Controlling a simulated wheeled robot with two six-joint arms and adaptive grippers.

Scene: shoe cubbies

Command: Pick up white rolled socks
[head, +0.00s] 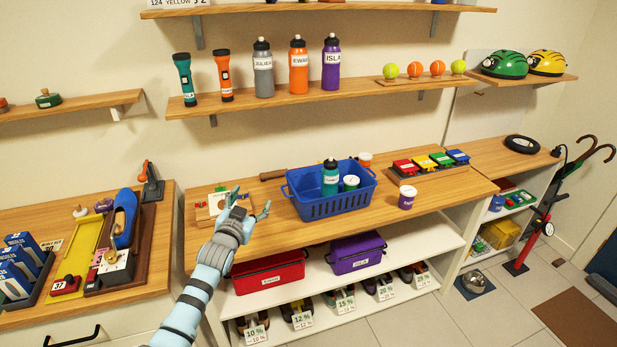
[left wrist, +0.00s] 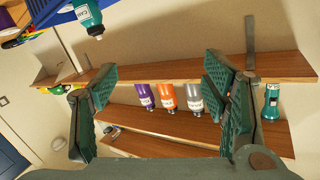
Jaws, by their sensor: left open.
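I cannot clearly make out any white rolled socks in either view. A small white item (head: 217,203) lies on the wooden bench top (head: 290,232), just behind and left of my left gripper (head: 250,206), which partly hides it; I cannot tell what it is. My left gripper is open and empty above the bench, left of the blue basket (head: 331,204). In the left wrist view the spread fingers of my left gripper (left wrist: 155,88) have nothing between them but the shelves and bottles far beyond. My right gripper is in neither view.
The blue basket holds a teal bottle (head: 330,178). Red (head: 268,272) and purple (head: 357,254) bins sit below the bench. Bottles and torches line the wall shelf (head: 350,93). The bench front is mostly clear.

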